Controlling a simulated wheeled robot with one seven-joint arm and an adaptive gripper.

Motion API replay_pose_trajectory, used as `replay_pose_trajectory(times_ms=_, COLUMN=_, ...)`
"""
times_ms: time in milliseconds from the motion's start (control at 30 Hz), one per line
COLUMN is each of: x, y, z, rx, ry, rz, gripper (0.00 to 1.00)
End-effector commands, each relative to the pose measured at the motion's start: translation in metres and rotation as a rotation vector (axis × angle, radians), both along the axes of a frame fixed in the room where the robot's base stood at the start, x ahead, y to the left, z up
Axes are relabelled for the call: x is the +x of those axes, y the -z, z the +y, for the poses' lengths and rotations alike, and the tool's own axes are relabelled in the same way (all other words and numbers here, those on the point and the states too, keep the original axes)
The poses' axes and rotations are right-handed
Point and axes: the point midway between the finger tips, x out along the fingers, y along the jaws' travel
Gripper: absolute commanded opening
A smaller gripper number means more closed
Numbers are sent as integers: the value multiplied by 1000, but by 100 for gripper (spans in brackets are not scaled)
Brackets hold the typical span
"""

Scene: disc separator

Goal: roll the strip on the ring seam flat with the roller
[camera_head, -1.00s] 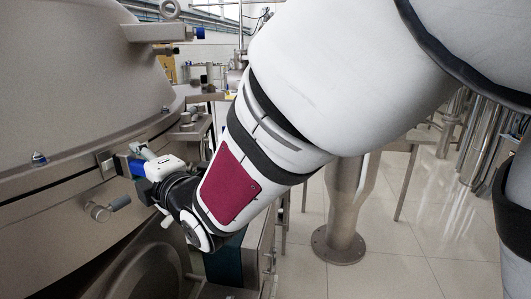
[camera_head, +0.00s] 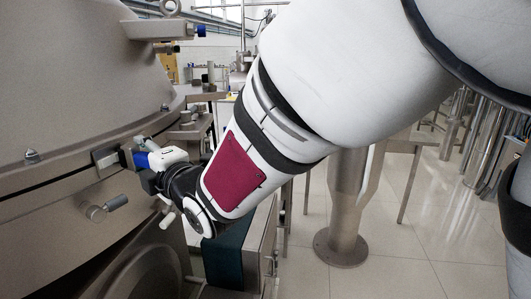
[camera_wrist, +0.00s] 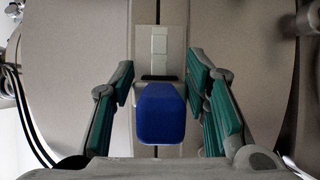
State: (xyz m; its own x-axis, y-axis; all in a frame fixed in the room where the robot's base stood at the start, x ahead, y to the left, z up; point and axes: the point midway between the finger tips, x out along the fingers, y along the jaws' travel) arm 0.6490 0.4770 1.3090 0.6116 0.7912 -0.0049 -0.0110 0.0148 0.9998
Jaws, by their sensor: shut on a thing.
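The roller has a blue handle (camera_head: 141,161) and a dark head (camera_head: 127,158) at the ring seam of the big metal vessel. My gripper (camera_head: 165,158) is shut on the roller. In the wrist view the blue handle (camera_wrist: 160,113) sits between my teal-padded fingers (camera_wrist: 160,88), with the dark head (camera_wrist: 158,78) just beyond it. The pale strip (camera_wrist: 159,42) lies along the seam on a grey patch, straight ahead of the head. The head is at the strip's near end; whether it touches cannot be told. The patch (camera_head: 105,158) shows left of the head in the head view.
A handled clamp (camera_head: 107,208) sticks out of the vessel below the seam. A bolt (camera_head: 32,155) stands on the rim at left. A bracket with a blue-tipped fitting (camera_head: 198,33) is above. A steel post (camera_head: 345,210) stands on open floor at right.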

Motion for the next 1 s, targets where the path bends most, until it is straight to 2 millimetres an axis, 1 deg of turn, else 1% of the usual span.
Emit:
replay_pose_trajectory(times_ms=33, x=9, y=1, z=-2, rx=3, ry=1, rz=-1, gripper=0)
replay_pose_trajectory(times_ms=200, x=28, y=1, z=-7, rx=3, ry=1, rz=-2, gripper=0)
replay_pose_trajectory(times_ms=300, x=38, y=1, z=-9, rx=3, ry=0, rz=-2, gripper=0)
replay_pose_trajectory(times_ms=433, x=44, y=0, z=-11, rx=2, ry=0, rz=-2, gripper=0)
replay_pose_trajectory(times_ms=767, x=42, y=-2, z=-11, rx=2, ry=-1, rz=0, gripper=0)
replay_pose_trajectory(times_ms=867, x=35, y=-2, z=-9, rx=1, ry=-3, rz=-1, gripper=0)
replay_pose_trajectory(times_ms=1000, x=18, y=-3, z=-4, rx=2, ry=-4, rz=0, gripper=0)
